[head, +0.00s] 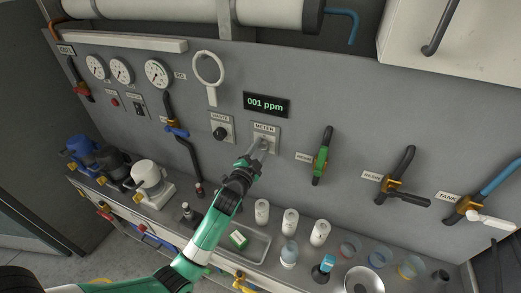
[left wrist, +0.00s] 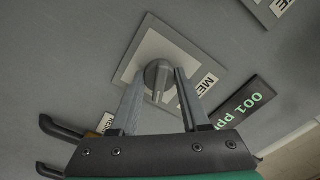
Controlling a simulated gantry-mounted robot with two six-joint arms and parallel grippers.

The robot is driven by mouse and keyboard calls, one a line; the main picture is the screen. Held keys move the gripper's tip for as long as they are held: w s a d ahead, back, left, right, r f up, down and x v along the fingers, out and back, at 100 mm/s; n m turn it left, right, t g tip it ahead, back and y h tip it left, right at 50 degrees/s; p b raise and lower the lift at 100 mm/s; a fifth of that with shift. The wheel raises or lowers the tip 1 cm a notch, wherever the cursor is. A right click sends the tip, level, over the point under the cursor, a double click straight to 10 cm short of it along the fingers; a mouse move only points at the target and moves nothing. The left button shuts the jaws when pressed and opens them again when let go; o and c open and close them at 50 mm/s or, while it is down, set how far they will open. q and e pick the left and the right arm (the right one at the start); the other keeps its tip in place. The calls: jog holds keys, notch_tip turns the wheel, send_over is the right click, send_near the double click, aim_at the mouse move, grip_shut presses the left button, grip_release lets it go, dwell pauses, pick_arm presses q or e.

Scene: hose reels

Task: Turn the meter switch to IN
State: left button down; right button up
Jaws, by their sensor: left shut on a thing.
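The meter switch (head: 264,143) is a small grey knob on a light plate labelled METER, on the grey panel below the display. In the left wrist view its round knob (left wrist: 158,75) with a raised ridge sits between the fingers. My left gripper (head: 259,152) reaches up to the switch and is shut on it, one finger on each side; it also fills the lower left wrist view (left wrist: 158,92). The fingers partly cover the switch in the head view, so its exact setting cannot be read. My right gripper is not in view.
The display (head: 266,104) above reads 001 ppm. The black waste knob (head: 220,133) is close on the left. A green-handled valve (head: 321,163) is on the right.

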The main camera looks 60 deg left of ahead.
pick_arm(q)
jog(key=n+b, duration=0.1)
jog(key=n, duration=0.2)
jog(key=shift+n, duration=0.3)
jog(key=n+b, duration=0.1)
jog(key=n, duration=0.2)
jog(key=shift+n+b, duration=0.35)
jog(key=shift+n, duration=0.05)
jog(key=n+b, duration=0.1)
jog(key=n, duration=0.4)
jog(key=shift+n+b, duration=0.35)
jog(key=shift+n, duration=0.05)
jog(key=shift+c, duration=1.9)
grip_release()
jog(key=p+v, duration=0.1)
jog(key=v, duration=1)
jog(key=shift+s+d, duration=0.2)
jog(key=shift+d, duration=0.05)
